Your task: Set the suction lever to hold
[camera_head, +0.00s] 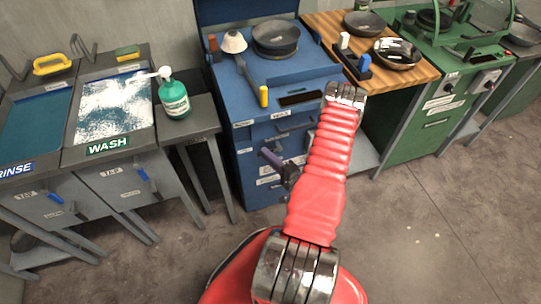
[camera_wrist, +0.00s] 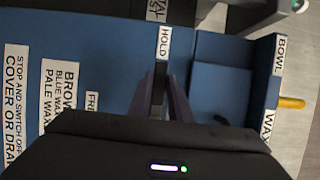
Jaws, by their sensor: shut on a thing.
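The suction lever (camera_wrist: 159,82) is a dark grey bar on the front of the blue cabinet. In the wrist view it stands between the purple fingers of my gripper (camera_wrist: 162,100), which is shut on it. The lever's visible end lies right by the white HOLD label (camera_wrist: 164,42). The FREE label (camera_wrist: 92,103) is to the left and partly covered by my gripper. In the head view my gripper (camera_head: 272,160) is at the cabinet front, left of my red arm; the lever cannot be made out there.
The blue cabinet (camera_head: 222,75) carries a pan (camera_head: 275,37) and a yellow handle (camera_head: 264,96). A green bottle (camera_head: 174,97) stands on the grey side table to the left, beside the WASH basin (camera_head: 108,146). A wooden table (camera_head: 318,20) and a green machine (camera_head: 440,95) are to the right.

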